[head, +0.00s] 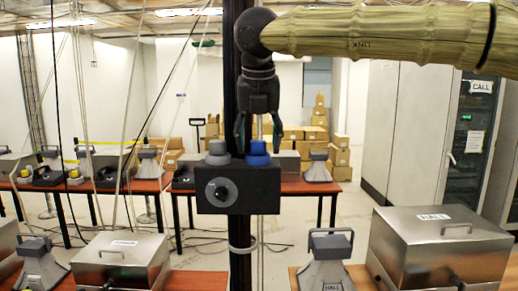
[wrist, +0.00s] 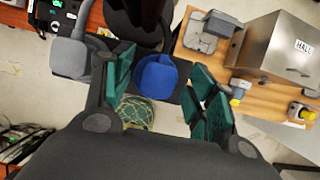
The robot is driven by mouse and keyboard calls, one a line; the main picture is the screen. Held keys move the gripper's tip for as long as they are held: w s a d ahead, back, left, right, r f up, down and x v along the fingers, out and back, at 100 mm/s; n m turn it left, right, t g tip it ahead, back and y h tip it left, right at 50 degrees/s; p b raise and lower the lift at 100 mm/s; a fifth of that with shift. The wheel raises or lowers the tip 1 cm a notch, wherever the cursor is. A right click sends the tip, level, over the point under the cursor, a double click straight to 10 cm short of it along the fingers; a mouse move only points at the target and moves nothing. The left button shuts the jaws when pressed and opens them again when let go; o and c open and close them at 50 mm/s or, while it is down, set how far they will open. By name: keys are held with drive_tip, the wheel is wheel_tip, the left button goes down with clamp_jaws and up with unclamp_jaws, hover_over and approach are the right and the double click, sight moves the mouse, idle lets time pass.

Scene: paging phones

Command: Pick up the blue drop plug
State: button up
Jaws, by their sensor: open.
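The blue drop plug (head: 257,154) sits on top of a dark box (head: 260,190) on a post, at the box's right end. In the wrist view the blue plug (wrist: 155,76) shows as a round blue cap between the two green finger pads. My gripper (head: 259,139) points down directly above it, fingers apart on either side. In the wrist view my gripper (wrist: 160,78) is open, with gaps visible on both sides of the plug. The plug's lower part is hidden in the wrist view.
A grey plug (head: 218,153) stands on the same box, close to the left finger. A round dial (head: 221,191) is on the box's front. Metal HALL boxes (head: 440,245) and grey phones (head: 330,262) stand on wooden tables. Cables hang at left.

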drive_tip(key=shift+c, duration=0.2)
drive_tip(key=c, duration=1.1)
